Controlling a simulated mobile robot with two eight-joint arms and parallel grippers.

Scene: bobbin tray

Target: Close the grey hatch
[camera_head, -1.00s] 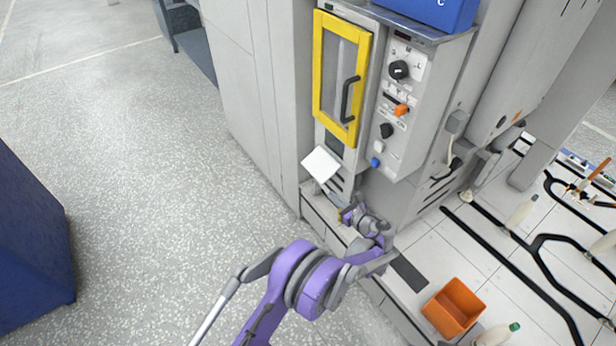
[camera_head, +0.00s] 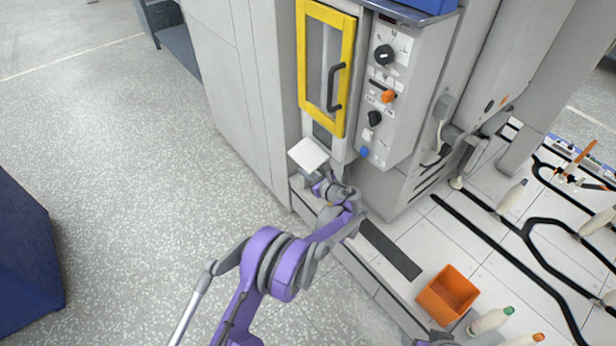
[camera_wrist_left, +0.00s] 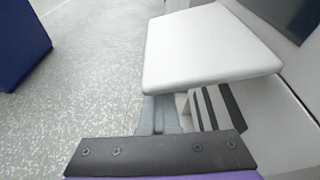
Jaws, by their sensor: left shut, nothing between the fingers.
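The grey hatch (camera_head: 308,155) is a pale flap that sticks out from the cabinet front, below the yellow-framed door. It stands open. In the left wrist view the hatch (camera_wrist_left: 205,50) fills the upper middle as a flat pale plate. My left gripper (camera_head: 320,182) is just below the hatch, shut and empty. In the left wrist view the gripper's fingers (camera_wrist_left: 160,115) reach under the hatch's near edge, which hides their tips. I cannot tell whether they touch it.
The yellow-framed door (camera_head: 325,68) above is shut. A panel with knobs (camera_head: 386,55) stands to its right. An orange bin (camera_head: 447,293) and several bobbins stand on the white tiled surface at the right. The floor (camera_head: 150,180) to the left is clear.

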